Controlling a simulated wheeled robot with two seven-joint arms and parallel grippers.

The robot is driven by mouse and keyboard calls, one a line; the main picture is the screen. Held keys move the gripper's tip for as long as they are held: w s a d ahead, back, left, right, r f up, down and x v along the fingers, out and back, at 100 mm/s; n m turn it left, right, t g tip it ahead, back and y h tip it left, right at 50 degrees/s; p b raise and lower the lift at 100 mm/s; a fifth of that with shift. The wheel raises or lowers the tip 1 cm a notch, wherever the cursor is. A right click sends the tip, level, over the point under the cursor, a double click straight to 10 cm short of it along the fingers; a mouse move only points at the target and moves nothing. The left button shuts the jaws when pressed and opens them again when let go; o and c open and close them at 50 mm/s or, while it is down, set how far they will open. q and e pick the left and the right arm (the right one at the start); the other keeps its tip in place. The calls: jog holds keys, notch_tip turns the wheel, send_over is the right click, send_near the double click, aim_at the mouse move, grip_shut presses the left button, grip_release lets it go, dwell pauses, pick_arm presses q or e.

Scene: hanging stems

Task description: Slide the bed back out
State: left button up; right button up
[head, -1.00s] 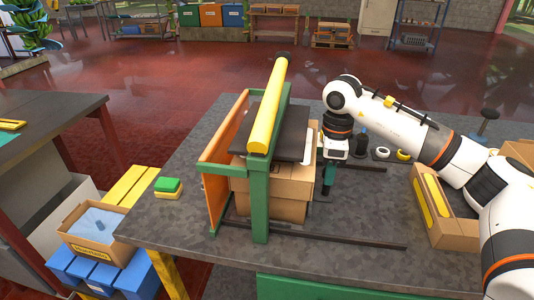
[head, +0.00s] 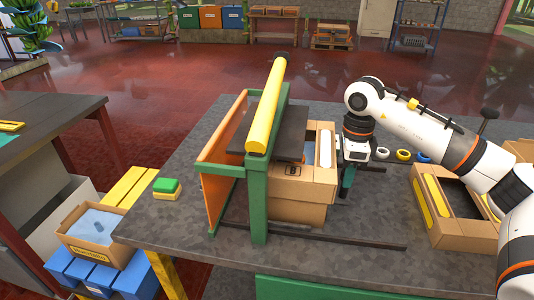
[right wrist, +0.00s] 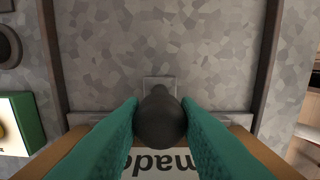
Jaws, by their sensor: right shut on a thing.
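My right gripper (head: 347,182) is shut on a dark round knob (right wrist: 160,120), which sits between its teal fingers in the right wrist view. The knob stands at the right end of the bed; a pale strip (right wrist: 88,118) beside it appears to be the bed's edge. The bed carries a cardboard box (head: 300,212) and is otherwise mostly hidden. The box is partly under a dark plate (head: 280,143) within the green frame (head: 258,205) and sticks out to the right. My left gripper is not in view.
Dark rails (head: 350,240) run along the grey table (head: 180,225), with bare tabletop between and beyond them to the right. An open carton (head: 468,235) stands farther right. Small rings (head: 403,155) lie behind my right gripper.

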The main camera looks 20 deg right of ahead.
pick_arm(q)
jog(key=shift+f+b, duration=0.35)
jog(key=shift+b, duration=0.05)
pick_arm(e)
jog(key=shift+s+d, duration=0.45)
jog(key=shift+d, duration=0.35)
jog(key=shift+s+d, duration=0.5)
jog(key=shift+d, duration=0.25)
jog(key=shift+s+d, duration=0.45)
jog(key=shift+d, duration=0.35)
pick_arm(q)
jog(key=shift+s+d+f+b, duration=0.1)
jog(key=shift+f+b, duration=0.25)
jog(key=shift+b, duration=0.3)
pick_arm(e)
jog(key=shift+s+d+f, duration=0.1)
jog(key=shift+s+d, duration=0.4)
jog(key=shift+d, duration=0.35)
jog(key=shift+s+d+f, duration=0.1)
jog(key=shift+s+d, duration=0.4)
jog(key=shift+d, duration=0.4)
jog(key=shift+s+d, duration=0.5)
jog(key=shift+d, duration=0.35)
jog(key=shift+s, duration=0.1)
